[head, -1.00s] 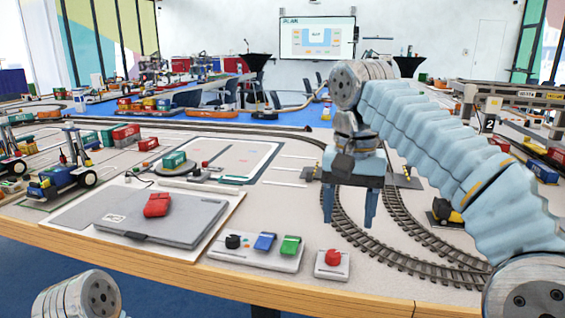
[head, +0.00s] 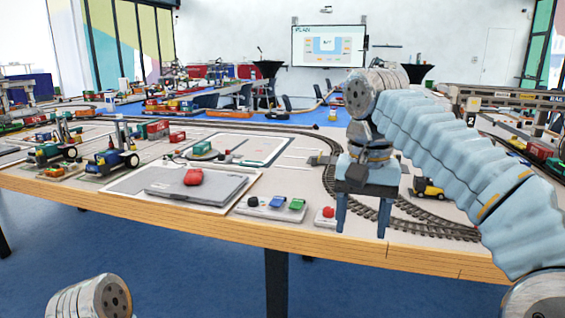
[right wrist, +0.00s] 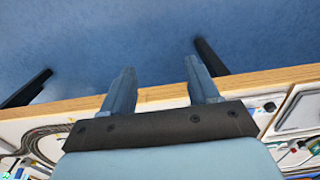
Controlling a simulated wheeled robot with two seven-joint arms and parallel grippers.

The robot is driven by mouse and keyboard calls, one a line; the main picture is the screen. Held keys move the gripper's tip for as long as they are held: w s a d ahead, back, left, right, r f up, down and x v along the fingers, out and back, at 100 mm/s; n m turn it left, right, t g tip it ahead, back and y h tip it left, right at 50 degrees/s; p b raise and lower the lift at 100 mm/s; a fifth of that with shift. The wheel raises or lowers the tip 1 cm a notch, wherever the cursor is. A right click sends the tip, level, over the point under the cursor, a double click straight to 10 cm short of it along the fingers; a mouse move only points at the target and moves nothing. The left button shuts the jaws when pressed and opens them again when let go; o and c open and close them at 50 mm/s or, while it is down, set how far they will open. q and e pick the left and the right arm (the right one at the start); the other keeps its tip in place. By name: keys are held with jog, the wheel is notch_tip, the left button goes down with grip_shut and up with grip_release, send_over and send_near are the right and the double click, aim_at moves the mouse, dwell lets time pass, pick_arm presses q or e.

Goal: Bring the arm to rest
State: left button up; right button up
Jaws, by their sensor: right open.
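My right gripper (head: 363,218) is open and empty. In the head view its fingers point down, in front of the table's right part and the curved track (head: 440,224). In the right wrist view the two fingers (right wrist: 163,88) stand apart over the table's wooden edge, with blue floor beyond them and nothing between them. Of my left arm only a grey joint shows at the lower left of the head view; the left gripper is out of view.
The table (head: 150,210) holds a grey laptop-like slab (head: 215,190) with a red object (head: 193,177), a button panel (head: 268,208), a red button box (head: 326,214) and a yellow vehicle (head: 428,187). Toy cranes and vehicles stand at left. Blue floor (head: 190,270) in front is clear.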

jog(key=w+a+f+n+y, duration=0.1)
jog(key=w+a+f, duration=0.15)
jog(key=f, duration=0.65)
jog(key=w+a+f+n, duration=0.1)
jog(key=w+f, duration=0.3)
jog(key=f, duration=0.5)
notch_tip(320, 180, down, 20)
jog(key=a+r+y, duration=0.1)
jog(key=y, duration=0.1)
jog(key=s+f, duration=0.7)
jog(key=f, duration=0.6)
jog(key=s+d+f, duration=0.1)
jog(key=s+f, duration=0.3)
jog(key=s, duration=0.3)
jog(key=s+d+f+y, duration=0.1)
jog(key=s+f, duration=0.4)
jog(key=s, duration=0.3)
jog(key=shift+t, duration=0.3)
